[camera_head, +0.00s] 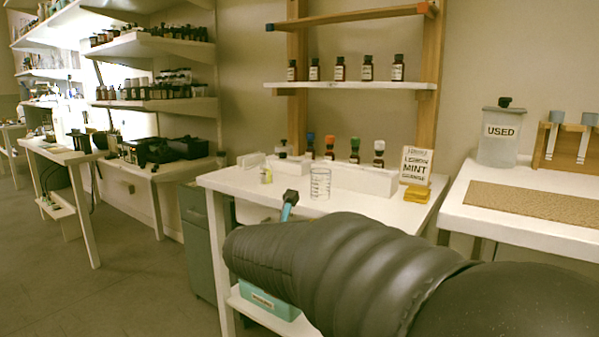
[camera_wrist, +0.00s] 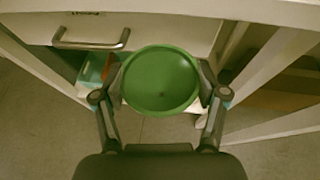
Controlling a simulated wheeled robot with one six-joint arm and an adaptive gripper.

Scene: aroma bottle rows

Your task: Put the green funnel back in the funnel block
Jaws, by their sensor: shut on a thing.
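The green funnel (camera_wrist: 160,80) is in the wrist view, its round bowl facing the camera. My gripper (camera_wrist: 161,84) is shut on it, with one finger at each side of the rim. The funnel is held in front of a white drawer front below a table edge, with the floor beneath. In the head view my dark arm hides the funnel and most of my gripper. White blocks (camera_head: 362,180) stand along the back of the middle table; I cannot tell which is the funnel block.
The middle table (camera_head: 235,181) bears a glass beaker (camera_head: 320,184), a small yellowish bottle (camera_head: 266,176), several colour-capped bottles, a LEMON MINT sign (camera_head: 415,166) and a yellow block (camera_head: 417,194). A drawer handle (camera_wrist: 90,45) juts out beside the funnel. A teal box (camera_head: 268,301) sits on the lower shelf.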

